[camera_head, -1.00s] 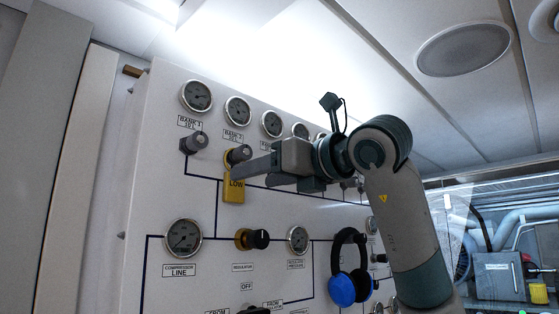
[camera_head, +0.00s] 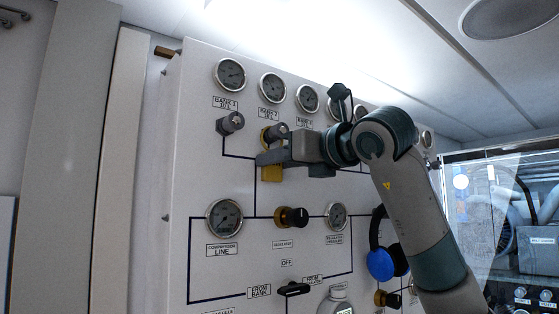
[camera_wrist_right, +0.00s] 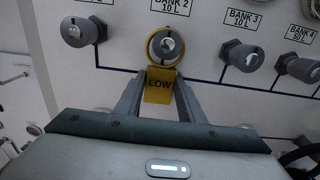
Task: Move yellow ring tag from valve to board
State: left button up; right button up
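The yellow ring tag (camera_head: 271,175) hangs on the Bank 2 valve (camera_head: 277,131) of the white gauge panel. In the right wrist view its ring (camera_wrist_right: 152,50) is around the valve knob (camera_wrist_right: 168,44), and its plate marked LOW (camera_wrist_right: 159,86) hangs below. My right gripper (camera_head: 264,159) is at the tag in the head view. In the wrist view its two fingers (camera_wrist_right: 159,92) stand on either side of the plate, with narrow gaps seeming to show. The fingers partly hide the plate in the head view. My left gripper is out of view. I cannot pick out a separate board.
The Bank 1 valve (camera_head: 231,123) is left of the tag, and the Bank 3 valve (camera_wrist_right: 243,56) is to its right. Gauges (camera_head: 229,74) line the panel top. A black-and-yellow regulator knob (camera_head: 291,217) sits below. Blue-and-black earmuffs (camera_head: 384,262) hang near my right arm.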

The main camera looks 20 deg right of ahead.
jog(key=shift+c, duration=1.3)
jog(key=shift+r, duration=0.5)
jog(key=shift+s+d, duration=0.1)
jog(key=shift+s, duration=0.05)
jog(key=b+v, duration=0.3)
jog(key=v, duration=0.3)
jog(key=shift+s, duration=0.35)
dwell(0.5)
jog(key=shift+d, duration=0.1)
jog(key=shift+f, duration=0.1)
dwell(1.6)
